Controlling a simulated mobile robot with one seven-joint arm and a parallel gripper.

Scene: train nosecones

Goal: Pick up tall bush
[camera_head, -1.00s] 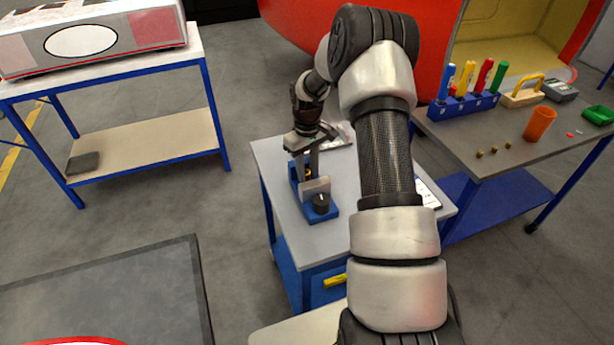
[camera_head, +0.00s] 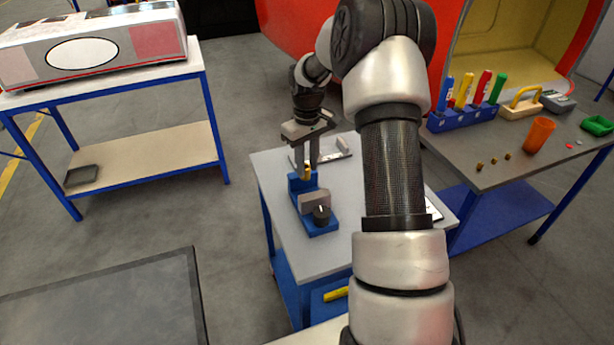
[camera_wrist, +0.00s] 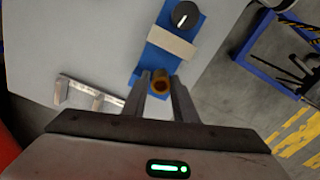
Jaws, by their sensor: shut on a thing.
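The tall bush (camera_wrist: 160,84) is a small brass-coloured hollow cylinder, seen end-on between my fingertips in the wrist view. It also shows as a small yellow piece (camera_head: 308,165) in the head view, partly hidden by a finger. My gripper (camera_wrist: 161,88) is shut on it, pointing down. In the head view my gripper (camera_head: 311,168) is over the back end of a blue fixture (camera_head: 322,226) with a grey block and black knob. I cannot tell for sure whether the bush is clear of the fixture.
The fixture stands on a light grey table (camera_head: 285,245). A metal piece (camera_head: 335,150) lies behind my gripper. On the right, a dark table (camera_head: 455,150) holds a blue rack (camera_head: 465,116) of coloured tools, an orange cup (camera_head: 538,135) and several small brass pieces. The left part of the grey table is clear.

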